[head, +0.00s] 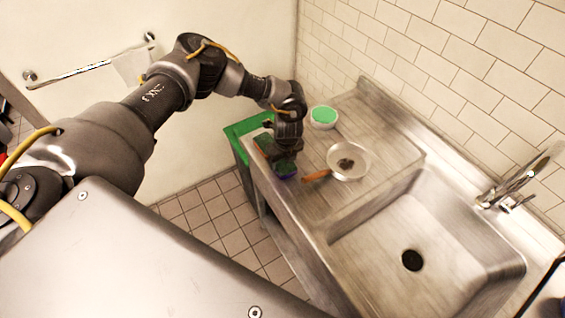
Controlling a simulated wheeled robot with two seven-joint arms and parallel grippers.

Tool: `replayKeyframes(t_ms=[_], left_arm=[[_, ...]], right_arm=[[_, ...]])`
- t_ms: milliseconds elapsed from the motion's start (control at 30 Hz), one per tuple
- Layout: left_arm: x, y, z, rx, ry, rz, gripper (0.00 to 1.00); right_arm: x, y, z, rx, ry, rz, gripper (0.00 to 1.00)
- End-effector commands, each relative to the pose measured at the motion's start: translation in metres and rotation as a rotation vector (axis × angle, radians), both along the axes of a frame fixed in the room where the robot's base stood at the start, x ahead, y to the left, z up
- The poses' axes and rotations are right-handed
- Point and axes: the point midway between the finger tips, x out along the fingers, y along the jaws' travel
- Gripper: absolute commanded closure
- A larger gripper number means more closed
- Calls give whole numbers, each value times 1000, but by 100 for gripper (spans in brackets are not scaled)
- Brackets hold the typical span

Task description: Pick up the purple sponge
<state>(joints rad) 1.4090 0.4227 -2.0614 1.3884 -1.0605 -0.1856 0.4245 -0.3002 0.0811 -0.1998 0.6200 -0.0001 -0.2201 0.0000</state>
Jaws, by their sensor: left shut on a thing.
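The purple sponge (287,176) is at the left end of the steel counter, near its front edge. It is small in the picture, with a dark green upper side and purple below. My left gripper (281,158) reaches down from above and is shut on the sponge, hiding part of it. I cannot tell whether the sponge touches the counter. My right gripper is not in view.
A pan (349,161) with an orange-brown handle and something dark inside lies right of the sponge. A white bowl with a green top (323,117) stands behind. A green bin (239,131) is left of the counter. The sink (440,240) is at right, below a tap (512,187).

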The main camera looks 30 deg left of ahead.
Motion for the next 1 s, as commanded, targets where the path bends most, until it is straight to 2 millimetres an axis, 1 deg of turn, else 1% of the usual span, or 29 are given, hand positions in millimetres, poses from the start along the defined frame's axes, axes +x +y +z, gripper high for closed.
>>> replayKeyframes(t_ms=[33,133,167,233,467,500,700,833,1000], left_arm=[[1,0,2,-1,-4,-2,63],[2,0,16,-3,-7,-1,63],[-3,-3,23,-3,-2,-5,63],[-12,-8,35,-3,-2,-6,63],[-43,-27,79,-2,-6,-7,63],[-52,-32,81,-1,-2,-9,63],[-83,-51,100,1,-4,-9,63],[-100,-61,108,1,-3,-7,63],[-113,-70,116,0,-3,-4,63]], right_arm=[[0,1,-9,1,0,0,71],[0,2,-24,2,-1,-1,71],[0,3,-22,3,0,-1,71],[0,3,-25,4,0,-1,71],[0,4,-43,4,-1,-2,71],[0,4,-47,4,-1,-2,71],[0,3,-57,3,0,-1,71],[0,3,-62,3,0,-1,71],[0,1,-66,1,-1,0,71]])
